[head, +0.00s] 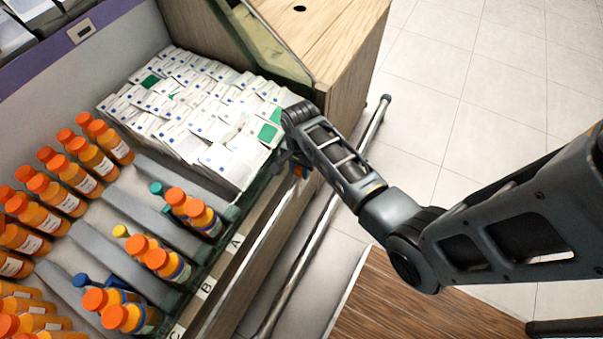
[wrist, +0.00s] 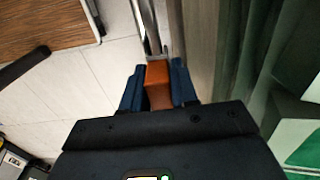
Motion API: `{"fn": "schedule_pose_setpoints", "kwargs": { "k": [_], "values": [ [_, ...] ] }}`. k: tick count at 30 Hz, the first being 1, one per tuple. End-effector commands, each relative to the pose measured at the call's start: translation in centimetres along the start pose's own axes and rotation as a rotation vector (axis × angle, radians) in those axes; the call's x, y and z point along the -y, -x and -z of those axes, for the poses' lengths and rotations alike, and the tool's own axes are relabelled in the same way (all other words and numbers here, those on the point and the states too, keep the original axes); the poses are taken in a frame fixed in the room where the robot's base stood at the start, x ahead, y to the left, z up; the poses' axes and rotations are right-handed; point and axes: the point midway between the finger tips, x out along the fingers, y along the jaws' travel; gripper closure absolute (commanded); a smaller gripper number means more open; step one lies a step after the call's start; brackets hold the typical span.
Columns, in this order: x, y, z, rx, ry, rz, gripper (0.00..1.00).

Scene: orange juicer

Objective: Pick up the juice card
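My gripper (wrist: 158,85) has its two blue fingers closed against both sides of a small orange-brown block-like object (wrist: 158,76). In the head view my gripper (head: 290,166) is at the front edge of the display, just right of the white cards, with a bit of orange (head: 300,172) showing at its tip. I cannot tell whether this orange piece is the juice card. Many white cards or packets (head: 205,115) with blue dots and a few green panels lie in the upper bin. None is clearly marked as the juice card.
Rows of orange-capped juice bottles (head: 60,195) stand at the left, some in lanes labelled A, B and C. A metal rail (head: 300,260) runs along the display front. A wooden cabinet (head: 345,60) stands behind. Tiled floor (head: 470,90) is open at the right.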

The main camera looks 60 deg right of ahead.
Motion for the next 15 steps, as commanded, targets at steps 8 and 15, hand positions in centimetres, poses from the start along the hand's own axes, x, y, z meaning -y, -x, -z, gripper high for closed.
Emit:
{"fn": "schedule_pose_setpoints", "kwargs": {
  "k": [8, 15],
  "values": [
    [-0.02, 0.01, -0.01, 0.000, 0.000, 0.000, 1.00],
    [-0.01, 0.07, -0.01, 0.000, 0.000, 0.000, 1.00]
  ]
}}
